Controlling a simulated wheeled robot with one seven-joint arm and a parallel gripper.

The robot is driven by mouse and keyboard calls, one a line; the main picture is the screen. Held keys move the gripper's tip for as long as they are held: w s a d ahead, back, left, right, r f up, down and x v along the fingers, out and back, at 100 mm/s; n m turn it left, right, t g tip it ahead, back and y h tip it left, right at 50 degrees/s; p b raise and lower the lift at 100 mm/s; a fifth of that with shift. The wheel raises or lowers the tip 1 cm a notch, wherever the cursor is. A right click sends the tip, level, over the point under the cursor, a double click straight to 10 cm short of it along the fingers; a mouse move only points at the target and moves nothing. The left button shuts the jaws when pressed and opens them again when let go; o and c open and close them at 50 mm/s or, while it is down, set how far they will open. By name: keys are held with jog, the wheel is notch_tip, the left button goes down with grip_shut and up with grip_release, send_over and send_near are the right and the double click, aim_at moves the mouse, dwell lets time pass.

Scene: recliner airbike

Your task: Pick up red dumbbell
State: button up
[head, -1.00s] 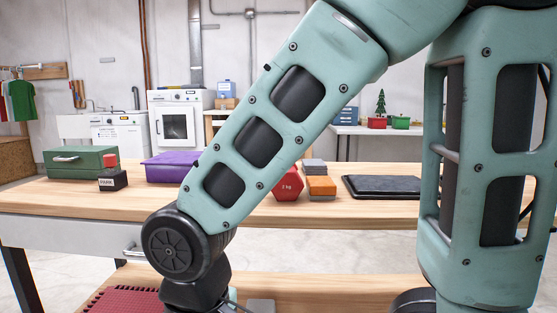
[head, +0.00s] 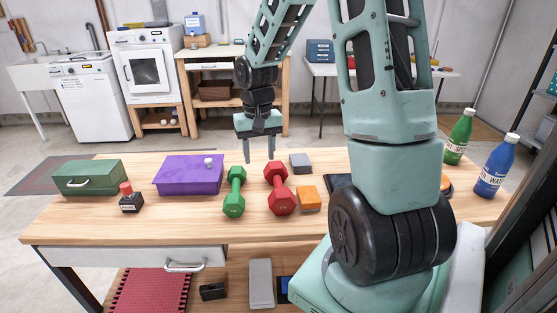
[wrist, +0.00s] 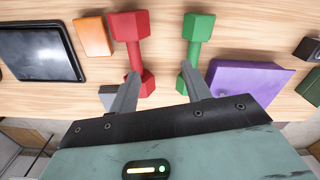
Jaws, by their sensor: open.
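The red dumbbell (head: 281,189) lies on the wooden table, its handle pointing away from me. The wrist view shows it too (wrist: 130,25), at upper left, with one fingertip overlapping its handle in the picture. My gripper (head: 259,158) points down near the table's far edge, behind the dumbbells and between their lines. Its jaws are apart and empty, as the wrist view also shows (wrist: 160,72). A green dumbbell (head: 235,190) lies left of the red one; in the wrist view it is by the other finger (wrist: 197,27). Fingertip height above the table is hard to tell.
An orange block (head: 309,198) and a grey block (head: 300,163) sit close right of the red dumbbell. A purple box (head: 187,175), a dark stamp (head: 130,202) and a green case (head: 88,177) stand left. A black tray (wrist: 40,55) lies beyond the orange block.

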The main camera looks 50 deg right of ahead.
notch_tip(320, 180, up, 4)
jog(key=m+p, duration=0.2)
jog(key=p, duration=0.1)
send_over(278, 182)
jog(key=f, duration=1.2)
jog(key=shift+s+d+p, duration=0.25)
jog(key=shift+p, duration=0.05)
jog(key=shift+a+f+p, duration=0.15)
jog(key=shift+a+f, duration=0.05)
jog(key=shift+f, duration=1.15)
jog(key=shift+a+f+p, duration=0.15)
jog(key=shift+f, duration=1.2)
grip_shut()
jog(key=shift+w+r, duration=0.15)
